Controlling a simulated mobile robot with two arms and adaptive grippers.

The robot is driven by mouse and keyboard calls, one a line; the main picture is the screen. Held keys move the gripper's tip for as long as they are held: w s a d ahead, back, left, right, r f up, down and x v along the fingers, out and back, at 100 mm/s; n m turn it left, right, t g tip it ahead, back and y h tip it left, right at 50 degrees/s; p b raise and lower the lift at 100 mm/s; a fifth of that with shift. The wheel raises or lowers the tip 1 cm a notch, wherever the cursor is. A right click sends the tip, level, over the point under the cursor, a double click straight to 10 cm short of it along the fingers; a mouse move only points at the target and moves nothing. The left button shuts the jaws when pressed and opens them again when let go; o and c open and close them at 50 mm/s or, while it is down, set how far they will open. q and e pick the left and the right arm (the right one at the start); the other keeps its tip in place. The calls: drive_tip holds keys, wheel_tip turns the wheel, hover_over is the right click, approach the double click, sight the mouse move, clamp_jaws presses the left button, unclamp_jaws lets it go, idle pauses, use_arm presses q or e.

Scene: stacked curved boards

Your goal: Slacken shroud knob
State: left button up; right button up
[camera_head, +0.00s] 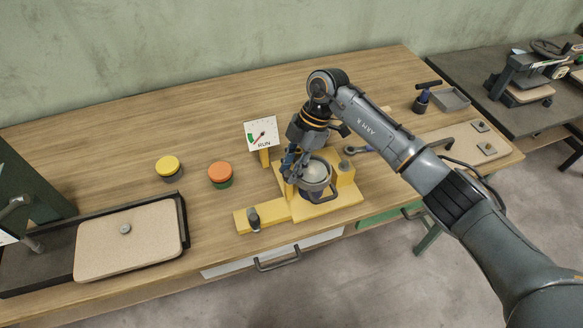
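A yellow fixture (325,205) stands near the front edge of the wooden bench and holds a grey round domed part (315,173). A dark upright knob (253,217) sits on the fixture's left arm. I cannot tell for sure which part is the shroud knob. My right gripper (288,172) points down at the left side of the domed part, very close to it. Its fingers are small and dark here, and they hide what lies between them, so I cannot tell whether they are open or shut. My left gripper is not in view.
A dial sign marked RUN (261,134) stands behind the fixture. A beige board (128,243) lies in a dark tray at left. A wrench (360,150) lies right of the fixture.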

drive_tip(key=o, duration=0.4)
drive_tip(key=shift+o, duration=0.2)
drive_tip(key=v, duration=1.2)
